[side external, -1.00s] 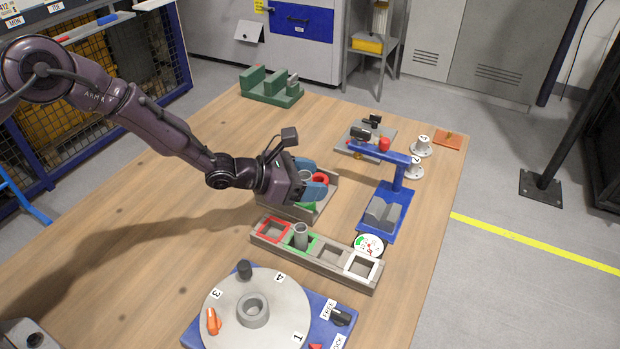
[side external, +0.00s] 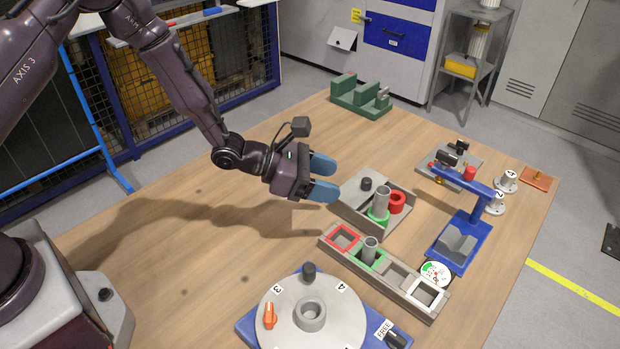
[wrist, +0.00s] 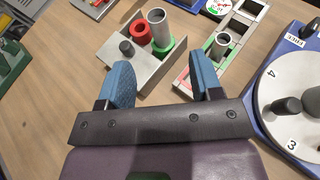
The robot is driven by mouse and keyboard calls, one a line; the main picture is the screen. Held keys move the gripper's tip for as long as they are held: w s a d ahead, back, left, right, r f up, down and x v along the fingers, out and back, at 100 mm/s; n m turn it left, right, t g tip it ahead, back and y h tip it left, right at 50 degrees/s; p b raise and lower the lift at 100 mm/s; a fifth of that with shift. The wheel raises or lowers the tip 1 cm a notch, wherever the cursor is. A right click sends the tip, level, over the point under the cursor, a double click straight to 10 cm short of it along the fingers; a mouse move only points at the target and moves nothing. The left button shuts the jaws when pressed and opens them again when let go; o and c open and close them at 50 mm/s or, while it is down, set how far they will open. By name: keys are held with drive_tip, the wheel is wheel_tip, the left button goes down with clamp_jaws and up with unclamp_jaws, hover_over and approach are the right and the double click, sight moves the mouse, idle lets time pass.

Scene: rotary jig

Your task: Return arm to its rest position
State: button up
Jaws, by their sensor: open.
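My gripper (side external: 325,178) has two blue fingers and hangs above the wooden table, left of the grey parts tray. In the wrist view my gripper (wrist: 162,82) is open, with nothing between its fingers. The grey tray (side external: 362,217) holds a grey cylinder standing in a green ring (side external: 379,217), a red ring (side external: 397,201) and a small black knob-like piece (side external: 366,184). These also show in the wrist view beyond the fingertips, with the red ring (wrist: 141,33) beside the cylinder.
A slotted rail (side external: 385,279) with red, green and white frames lies in front of the tray; a grey cylinder (side external: 370,250) stands in its green slot. The rotary disc (side external: 285,318) is at the front. A blue stand (side external: 470,235) is right. The table's left part is clear.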

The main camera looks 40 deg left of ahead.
drive_tip(key=s+r+m+g, duration=0.4)
drive_tip(key=s+m+g, duration=0.1)
drive_tip(key=s+m, duration=0.25)
drive_tip(key=s+r+m+g, duration=0.4)
drive_tip(key=s+m, duration=0.3)
drive_tip(key=m, duration=0.1)
drive_tip(key=s+a+r+m+t+y, duration=0.5)
drive_tip(key=s+a+r+m+y, duration=0.4)
drive_tip(key=r, duration=0.7)
drive_tip(key=shift+s+a+m+y, duration=0.4)
drive_tip(key=shift+s+a+m, duration=0.65)
drive_tip(key=shift+s+a, duration=1.35)
